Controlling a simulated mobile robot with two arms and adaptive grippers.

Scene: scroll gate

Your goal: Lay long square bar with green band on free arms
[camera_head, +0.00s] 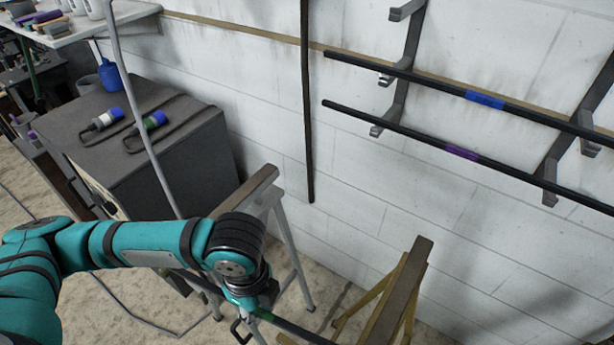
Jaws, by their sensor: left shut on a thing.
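My left gripper (250,304) is at the bottom centre, shut on the dark bar (300,330) by its green band (264,315). The bar slants down to the right and out of the frame. Its other part runs left behind my arm, partly hidden. I cannot tell if it touches the trestles. The wall rack has two uprights, left (407,50) and right (566,145). An empty rack arm (406,11) shows at the top of the left upright. My right gripper is not in view.
Lower rack arms hold a bar with a blue band (485,99) and a bar with a purple band (462,152). A trestle (247,190) and a wooden trestle (405,285) stand below. A dark cabinet (190,160) carries two tools. A thin dark post (307,120) stands against the wall.

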